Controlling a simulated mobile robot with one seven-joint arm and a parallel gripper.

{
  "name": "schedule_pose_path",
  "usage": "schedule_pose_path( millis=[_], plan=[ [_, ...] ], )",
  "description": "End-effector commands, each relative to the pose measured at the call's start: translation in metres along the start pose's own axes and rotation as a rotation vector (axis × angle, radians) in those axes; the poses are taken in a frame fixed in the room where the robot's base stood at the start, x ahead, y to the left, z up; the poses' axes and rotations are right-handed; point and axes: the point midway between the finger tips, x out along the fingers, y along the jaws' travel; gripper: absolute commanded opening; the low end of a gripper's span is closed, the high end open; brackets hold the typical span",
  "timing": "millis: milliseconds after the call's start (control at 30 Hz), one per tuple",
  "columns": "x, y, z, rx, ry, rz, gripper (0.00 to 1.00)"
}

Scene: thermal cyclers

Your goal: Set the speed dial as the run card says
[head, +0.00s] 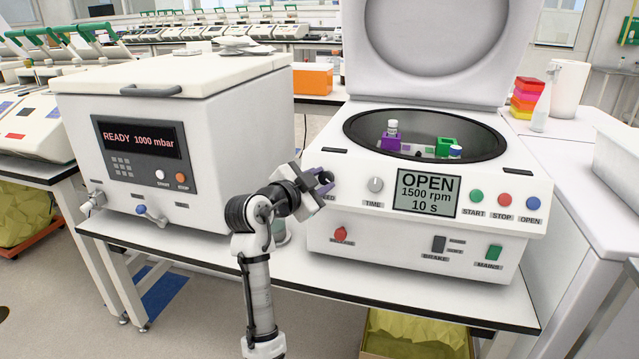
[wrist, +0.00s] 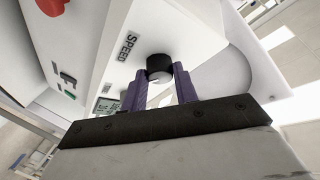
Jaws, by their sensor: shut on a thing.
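The centrifuge (head: 312,238) stands on the bench with its lid up. Its screen (head: 427,194) reads OPEN, 1500 rpm, 10 s. In the wrist view the speed dial (wrist: 159,64), a dark round knob with a pale face, sits beside the SPEED label (wrist: 127,46). My gripper (head: 323,182) is at the left end of the front panel. Its purple fingers (wrist: 160,78) are shut on the dial, one on each side. In the head view my gripper hides the dial. I cannot make out a run card in either view.
The time dial (head: 376,185) is just right of my gripper. Start (head: 476,196), stop (head: 504,200) and open (head: 533,203) buttons lie further right. A red knob (head: 340,234) is below. A white vacuum oven (head: 190,145), reading READY 1000 mbar, stands close on the left.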

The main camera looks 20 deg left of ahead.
Motion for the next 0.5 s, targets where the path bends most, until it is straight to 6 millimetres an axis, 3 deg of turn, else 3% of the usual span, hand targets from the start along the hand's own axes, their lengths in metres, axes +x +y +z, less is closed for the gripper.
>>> schedule_pose_path(
  millis=[267, 300, 433, 500],
  plan=[
    [0.0004, 0.0007, -0.0002, -0.001, 0.0, 0.002, 0.06],
    [0.0004, 0.0007, -0.0001, -0.001, 0.0, 0.002, 0.34],
    [0.0003, 0.0005, -0.0001, -0.001, 0.0, 0.001, 0.51],
    [0.0002, 0.0004, 0.0, -0.001, 0.0, 0.001, 0.51]
  ],
)
